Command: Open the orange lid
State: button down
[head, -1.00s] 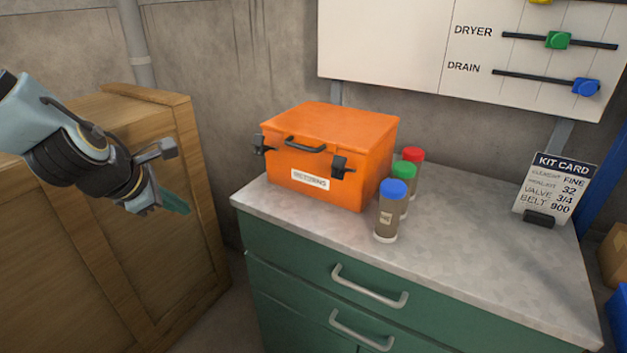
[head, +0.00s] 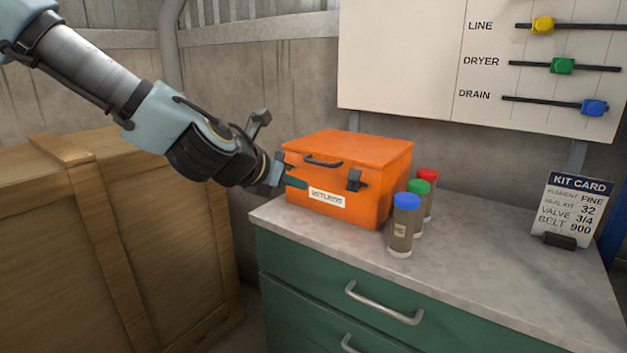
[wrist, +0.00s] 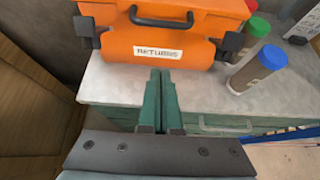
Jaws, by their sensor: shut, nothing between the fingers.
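The orange box with its orange lid (head: 350,146) stands at the left end of the grey worktop, lid closed. It has a dark handle and two dark latches on its front, and a label reading RETURNS. The right latch (head: 354,180) is in plain view; the left latch is partly behind my gripper in the head view. In the wrist view the handle (wrist: 162,18), the left latch (wrist: 85,30) and the right latch (wrist: 230,45) all show. My gripper (head: 300,183) is shut and empty, in front of the box's left front; its green fingers (wrist: 160,85) point toward the label. I cannot tell any contact.
Blue-, green- and red-capped bottles (head: 404,228) stand close to the box's right side. A kit card (head: 571,210) stands at the worktop's right. A wooden crate (head: 120,220) is at the left. The worktop (head: 480,240) is clear between bottles and card.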

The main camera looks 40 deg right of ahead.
jog(key=x, duration=0.5)
jog(key=shift+d+f, duration=0.2)
jog(key=shift+d, duration=0.2)
jog(key=shift+w+d+r+p, duration=0.15)
jog(key=shift+r+p, duration=0.4)
jog(key=shift+r, duration=0.4)
jog(key=shift+w+d+r+p, duration=0.1)
jog(key=shift+d+r+p, duration=0.1)
jog(key=shift+r+p, duration=0.6)
jog(key=shift+r, duration=0.2)
